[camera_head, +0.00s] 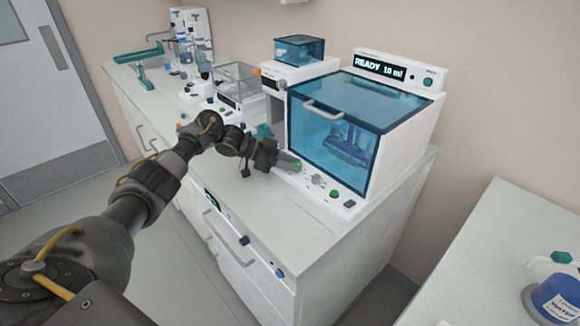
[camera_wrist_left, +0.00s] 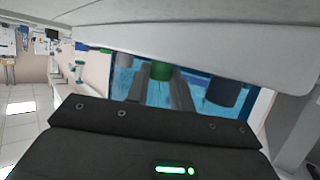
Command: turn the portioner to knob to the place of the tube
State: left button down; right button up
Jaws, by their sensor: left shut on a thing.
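The portioner (camera_head: 408,140) is a white machine with a tinted blue glass front and a display reading "READY 10 ml". A row of controls runs along its lower front edge, with a pale knob (camera_head: 317,180) near the middle. My left gripper (camera_head: 294,164) is at the left end of this row. It is shut on a green knob, which shows between the fingers in the left wrist view (camera_wrist_left: 161,70). A dark round knob (camera_wrist_left: 226,92) is beside the fingers there. A blue rack-like thing (camera_head: 345,145) shows dimly behind the glass. I cannot make out a separate tube. My right gripper is not in view.
The portioner stands on a white counter (camera_head: 330,240) with drawers. A smaller device with a blue box (camera_head: 299,50) and a clear-lidded device (camera_head: 240,82) stand to its left. A labelled bottle (camera_head: 556,298) is on another table at right.

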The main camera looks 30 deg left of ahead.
pick_arm(q)
jog(key=c, duration=1.2)
grip_release()
